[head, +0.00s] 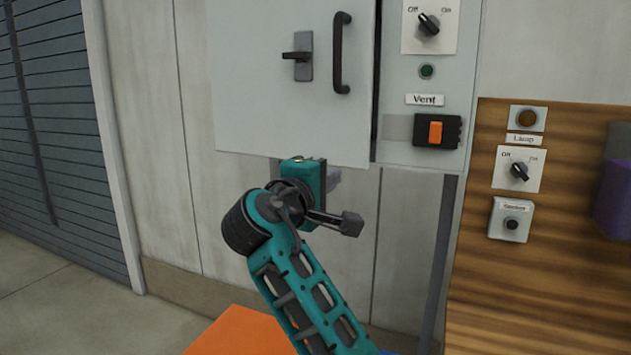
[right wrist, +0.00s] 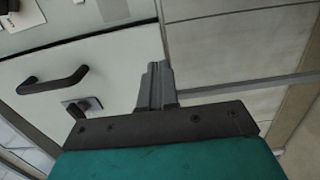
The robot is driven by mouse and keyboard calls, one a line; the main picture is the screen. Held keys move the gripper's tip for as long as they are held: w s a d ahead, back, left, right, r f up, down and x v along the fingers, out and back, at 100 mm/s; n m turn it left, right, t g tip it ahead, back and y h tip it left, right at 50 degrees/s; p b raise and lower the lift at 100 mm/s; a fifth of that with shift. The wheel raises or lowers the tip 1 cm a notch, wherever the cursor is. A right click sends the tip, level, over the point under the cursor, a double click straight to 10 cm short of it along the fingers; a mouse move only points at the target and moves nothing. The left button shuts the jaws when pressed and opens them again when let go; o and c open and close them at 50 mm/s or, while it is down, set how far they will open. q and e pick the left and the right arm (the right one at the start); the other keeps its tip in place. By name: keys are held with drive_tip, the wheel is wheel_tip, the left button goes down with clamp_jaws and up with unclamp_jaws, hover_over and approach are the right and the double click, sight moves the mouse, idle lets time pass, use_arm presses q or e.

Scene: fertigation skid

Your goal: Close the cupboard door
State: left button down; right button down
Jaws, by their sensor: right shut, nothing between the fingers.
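The cupboard door (head: 270,80) is a pale grey panel in the head view, with a black bar handle (head: 341,53) and a small lever latch (head: 302,57) to its left. A dark narrow gap runs along its right edge, so it looks slightly ajar. My right gripper (head: 334,178) is just below the door's bottom edge, its fingers mostly hidden behind the teal hand. In the right wrist view the shut, empty fingers (right wrist: 155,75) lie near the edge of the door (right wrist: 100,62); I cannot tell whether they touch it. My left gripper is out of view.
Right of the door is a control panel with a rotary switch (head: 429,24), a Vent label (head: 425,99) and an orange rocker switch (head: 435,131). A wooden board (head: 560,200) with more switches stands farther right. An orange surface (head: 235,332) is below.

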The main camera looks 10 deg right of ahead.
sight(350, 165)
drive_tip(key=x, duration=0.6)
drive_tip(key=shift+w+d+p, duration=0.1)
drive_tip(key=shift+p, duration=0.3)
